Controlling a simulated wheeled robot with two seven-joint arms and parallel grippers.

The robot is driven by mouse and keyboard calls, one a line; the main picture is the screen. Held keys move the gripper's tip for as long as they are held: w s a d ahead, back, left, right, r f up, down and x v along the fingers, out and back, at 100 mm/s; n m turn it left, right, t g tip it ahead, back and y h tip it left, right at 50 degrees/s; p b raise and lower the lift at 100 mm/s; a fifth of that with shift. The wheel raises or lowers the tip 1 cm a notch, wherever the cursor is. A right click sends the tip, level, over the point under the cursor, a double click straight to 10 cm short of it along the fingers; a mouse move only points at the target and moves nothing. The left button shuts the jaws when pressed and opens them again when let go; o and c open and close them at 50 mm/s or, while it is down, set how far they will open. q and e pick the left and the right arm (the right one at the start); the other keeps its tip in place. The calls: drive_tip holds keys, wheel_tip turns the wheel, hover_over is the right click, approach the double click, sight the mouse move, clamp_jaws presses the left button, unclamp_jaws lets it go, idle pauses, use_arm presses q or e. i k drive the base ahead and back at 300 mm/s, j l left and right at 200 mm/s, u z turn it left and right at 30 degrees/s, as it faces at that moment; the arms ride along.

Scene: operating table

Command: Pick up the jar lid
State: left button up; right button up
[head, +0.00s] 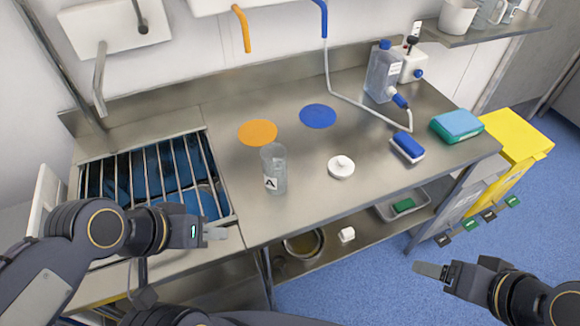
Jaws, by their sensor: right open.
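The jar lid (341,167) is a round white disc with a small knob, lying flat on the steel table. A clear glass jar (275,175) labelled A stands to its left, apart from it. My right gripper (430,269) is open and empty at the lower right, over the floor in the picture, away from the lid. My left gripper (216,232) is at the lower left, near the front of the rack, well left of the lid; its finger opening cannot be made out.
An orange disc (258,132) and a blue disc (318,116) lie behind the jar and lid. A barred rack (150,168) is at left. The tabletop in front of the lid is clear.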

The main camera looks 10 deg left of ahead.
sight(342, 168)
drive_tip(key=i+l, duration=0.2)
drive_tip(key=l, duration=0.2)
drive_tip(key=i+l, duration=0.25)
drive_tip(key=l, duration=0.15)
drive_tip(key=i+l, duration=0.2)
drive_tip(key=l, duration=0.2)
drive_tip(key=l+u, duration=0.1)
drive_tip(key=u, duration=1.55)
